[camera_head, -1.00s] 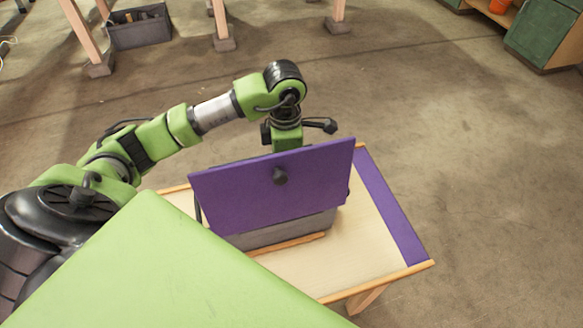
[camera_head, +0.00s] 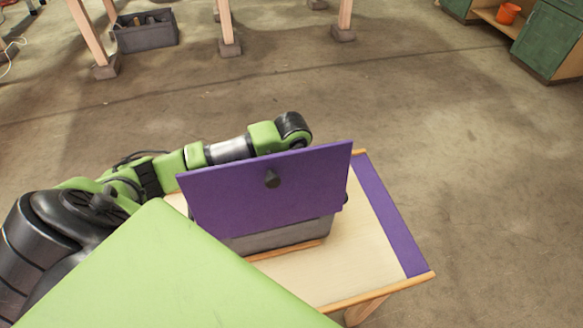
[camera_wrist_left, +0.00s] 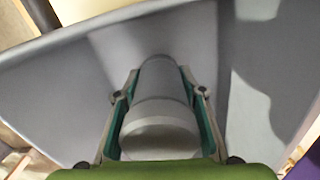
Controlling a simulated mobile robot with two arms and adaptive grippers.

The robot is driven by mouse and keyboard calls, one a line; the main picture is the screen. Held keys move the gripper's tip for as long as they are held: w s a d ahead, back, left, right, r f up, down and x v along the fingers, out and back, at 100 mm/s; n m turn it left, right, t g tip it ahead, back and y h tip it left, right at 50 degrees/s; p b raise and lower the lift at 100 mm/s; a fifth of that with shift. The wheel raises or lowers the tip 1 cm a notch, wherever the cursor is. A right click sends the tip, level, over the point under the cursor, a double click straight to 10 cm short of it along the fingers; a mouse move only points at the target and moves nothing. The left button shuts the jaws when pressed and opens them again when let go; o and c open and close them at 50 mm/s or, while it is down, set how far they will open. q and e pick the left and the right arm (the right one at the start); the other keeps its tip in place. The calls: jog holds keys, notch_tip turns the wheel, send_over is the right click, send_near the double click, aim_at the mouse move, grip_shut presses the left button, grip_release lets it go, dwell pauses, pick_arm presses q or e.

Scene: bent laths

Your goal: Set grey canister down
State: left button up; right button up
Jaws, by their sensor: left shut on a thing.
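In the left wrist view a grey canister (camera_wrist_left: 160,112) sits between the two fingers of my left gripper (camera_wrist_left: 160,100), which is shut on it. Grey walls of a bin (camera_wrist_left: 62,85) surround the canister and fingers in that view. In the head view the grey bin (camera_head: 285,236) stands on a small table (camera_head: 350,250), with a raised purple panel (camera_head: 270,200) with a dark knob in front of its opening. The panel hides my left gripper and the canister in the head view. Whether the canister touches the bin's floor I cannot tell.
The table has a purple strip (camera_head: 392,220) along its right side and bare wood beside the bin. A grey toolbox (camera_head: 145,32) and wooden posts on grey feet stand on the floor behind. Green cabinets (camera_head: 548,40) are at the far right.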

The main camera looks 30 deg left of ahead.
pick_arm(q)
jog(key=shift+f, duration=0.95)
pick_arm(e)
jog(key=shift+d+r, duration=0.15)
jog(key=shift+r, duration=0.05)
pick_arm(q)
jog(key=shift+f, duration=0.1)
jog(key=shift+f, duration=0.2)
jog(key=o, duration=1.3)
jog(key=shift+r, duration=0.1)
pick_arm(e)
jog(key=shift+d+f, duration=0.15)
